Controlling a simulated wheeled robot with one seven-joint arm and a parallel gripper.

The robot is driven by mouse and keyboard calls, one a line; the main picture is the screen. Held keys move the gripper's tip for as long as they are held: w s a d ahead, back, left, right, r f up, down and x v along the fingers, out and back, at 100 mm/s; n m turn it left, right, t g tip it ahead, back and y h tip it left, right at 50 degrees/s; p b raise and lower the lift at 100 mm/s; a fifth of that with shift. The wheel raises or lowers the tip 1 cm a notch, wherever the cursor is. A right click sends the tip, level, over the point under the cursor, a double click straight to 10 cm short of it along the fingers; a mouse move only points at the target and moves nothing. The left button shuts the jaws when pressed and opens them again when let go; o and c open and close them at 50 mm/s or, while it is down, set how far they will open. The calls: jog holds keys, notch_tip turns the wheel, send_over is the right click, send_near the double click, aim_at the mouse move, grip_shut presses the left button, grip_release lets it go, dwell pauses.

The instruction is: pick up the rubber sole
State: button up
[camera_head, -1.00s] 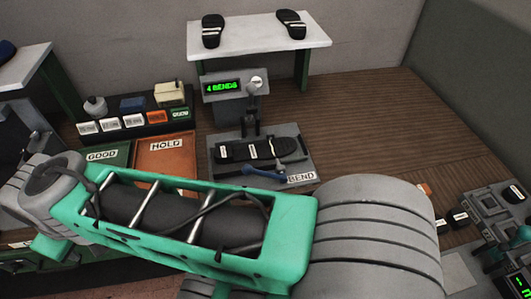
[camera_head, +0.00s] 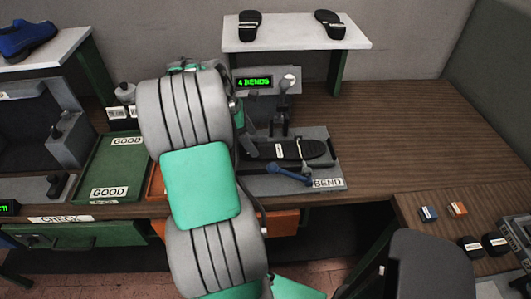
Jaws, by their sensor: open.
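A black rubber sole (camera_head: 312,149) with pale labels lies flat on the grey bend fixture (camera_head: 325,172), which is marked BEND. Two more dark soles, a left one (camera_head: 250,24) and a right one (camera_head: 329,23), lie on the white shelf at the back. My arm's grey and green links stand left of the bend fixture and cover part of the bench. My gripper's fingers cannot be made out behind them.
A display reading 4 BENDS (camera_head: 255,82) and a lever (camera_head: 285,90) stand behind the sole. A green GOOD tray (camera_head: 120,150) is at left, and an orange tray is mostly hidden by my arm. The brown bench (camera_head: 410,110) right of the fixture is clear.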

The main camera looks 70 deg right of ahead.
aim_at(256, 146)
jog(key=x, duration=0.4)
jog(key=shift+w, duration=0.1)
jog(key=shift+a, duration=0.1)
jog(key=shift+c, duration=0.5)
jog(key=shift+w, duration=0.1)
grip_shut()
